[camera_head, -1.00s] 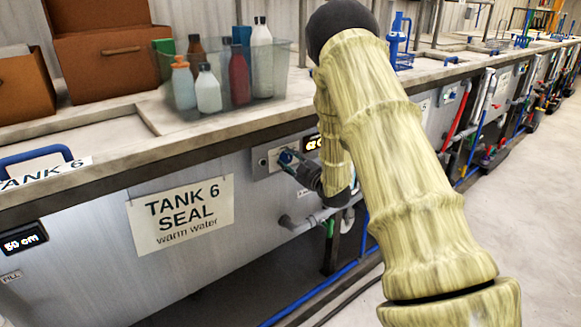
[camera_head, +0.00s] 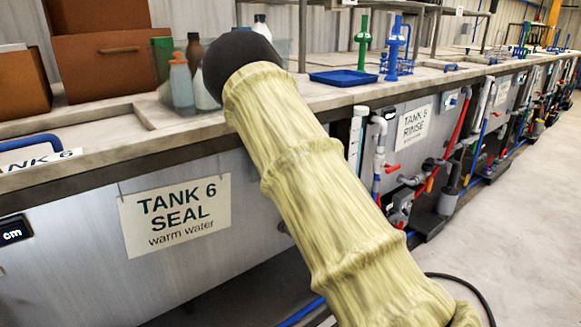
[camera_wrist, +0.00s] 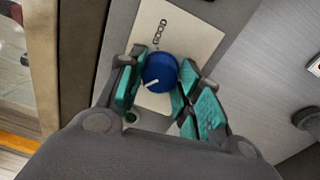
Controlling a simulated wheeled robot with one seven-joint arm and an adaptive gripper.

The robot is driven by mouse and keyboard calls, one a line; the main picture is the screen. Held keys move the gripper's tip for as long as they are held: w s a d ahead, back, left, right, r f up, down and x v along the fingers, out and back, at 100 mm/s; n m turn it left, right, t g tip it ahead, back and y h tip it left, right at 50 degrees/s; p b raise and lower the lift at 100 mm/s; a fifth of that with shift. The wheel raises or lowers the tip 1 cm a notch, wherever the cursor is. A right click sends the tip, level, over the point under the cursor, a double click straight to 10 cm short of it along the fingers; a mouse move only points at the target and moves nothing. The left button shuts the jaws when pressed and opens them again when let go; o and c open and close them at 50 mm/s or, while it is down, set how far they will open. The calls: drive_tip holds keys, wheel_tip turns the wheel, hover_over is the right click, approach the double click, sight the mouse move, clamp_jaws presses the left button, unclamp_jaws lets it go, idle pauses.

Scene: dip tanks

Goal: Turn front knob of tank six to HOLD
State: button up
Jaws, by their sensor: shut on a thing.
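The blue knob (camera_wrist: 159,73) with a white pointer line sits on a pale label plate (camera_wrist: 193,35) in the wrist view. The pointer slants toward the lower left of that picture. In the head view the TANK 6 SEAL sign (camera_head: 176,214) hangs on the grey tank front (camera_head: 85,262). There my arm hides the knob, its panel and my gripper.
Bottles (camera_head: 181,84) and brown boxes (camera_head: 108,52) stand on the tank rim at the back left. A blue tray (camera_head: 343,78) lies on the rim farther right. The floor (camera_head: 500,235) at right is clear.

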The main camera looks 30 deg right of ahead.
drive_tip(key=shift+n+b, duration=0.45)
drive_tip(key=shift+n, duration=0.25)
drive_tip(key=o, duration=1)
drive_tip(key=shift+s, duration=0.1)
drive_tip(key=s, duration=0.4)
drive_tip(key=s+d, duration=0.1)
drive_tip(key=s, duration=0.7)
drive_tip(key=shift+d+f, duration=0.15)
drive_tip(key=shift+f, duration=0.05)
